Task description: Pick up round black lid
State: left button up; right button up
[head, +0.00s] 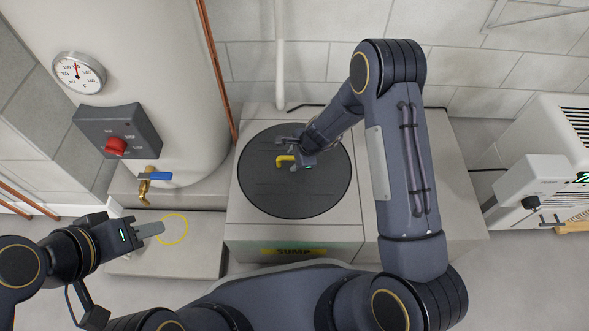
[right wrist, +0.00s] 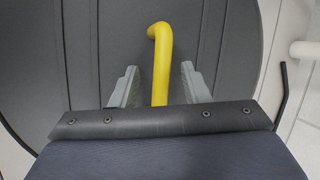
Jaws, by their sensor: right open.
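The round black lid (head: 295,194) lies flat on top of a pale block marked "SUMP" in the head view. It has a yellow handle (head: 285,160) near its middle. My right gripper (head: 290,150) is over the lid at the handle. In the right wrist view the yellow handle (right wrist: 160,60) runs between the two open grey fingers (right wrist: 158,82), with a gap on each side. The lid (right wrist: 218,30) fills most of that view behind it. My left gripper (head: 158,229) is at the lower left, away from the lid; its jaw opening is not clear.
A tank with a gauge (head: 78,72), a control box with a red knob (head: 116,145) and a blue-handled tap (head: 148,177) stands to the left. A yellow ring (head: 172,228) shows near my left gripper. A white unit (head: 540,185) is at right. A wall is behind.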

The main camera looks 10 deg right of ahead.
grip_shut()
dwell(1.4)
